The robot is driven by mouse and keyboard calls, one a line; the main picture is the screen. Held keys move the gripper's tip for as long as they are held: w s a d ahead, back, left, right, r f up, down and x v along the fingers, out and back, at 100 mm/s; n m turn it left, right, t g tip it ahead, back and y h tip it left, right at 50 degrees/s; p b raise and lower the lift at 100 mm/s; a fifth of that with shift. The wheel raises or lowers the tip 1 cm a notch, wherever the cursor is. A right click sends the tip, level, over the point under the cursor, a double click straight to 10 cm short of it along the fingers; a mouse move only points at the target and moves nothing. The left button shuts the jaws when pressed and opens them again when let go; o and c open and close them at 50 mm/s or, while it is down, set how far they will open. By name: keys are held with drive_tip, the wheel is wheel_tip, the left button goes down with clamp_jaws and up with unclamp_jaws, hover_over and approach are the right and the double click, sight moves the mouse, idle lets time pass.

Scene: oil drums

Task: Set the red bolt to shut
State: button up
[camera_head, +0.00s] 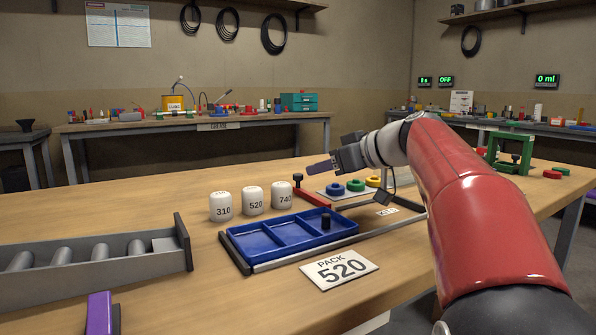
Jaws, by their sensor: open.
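A red bar (314,198), which looks like the red bolt, lies on the workbench behind the blue tray. A black knob (297,181) stands upright at its left end. Whether the bolt stands open or shut cannot be told at this size. My gripper (318,170) is above and behind the bar, up and right of the knob, apart from both.
A blue divided tray (262,232) with a metal rail and a second black knob (325,221) is in front. White canisters 310 (221,207), 520 (253,201) and 740 (282,195) stand left of the bolt. Coloured rings (356,185) lie behind. A roller rack (95,264) is at left.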

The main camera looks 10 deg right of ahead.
sight(300, 174)
drive_tip(key=x, duration=0.6)
drive_tip(key=shift+f, duration=0.1)
drive_tip(key=shift+c, duration=0.4)
clamp_jaws()
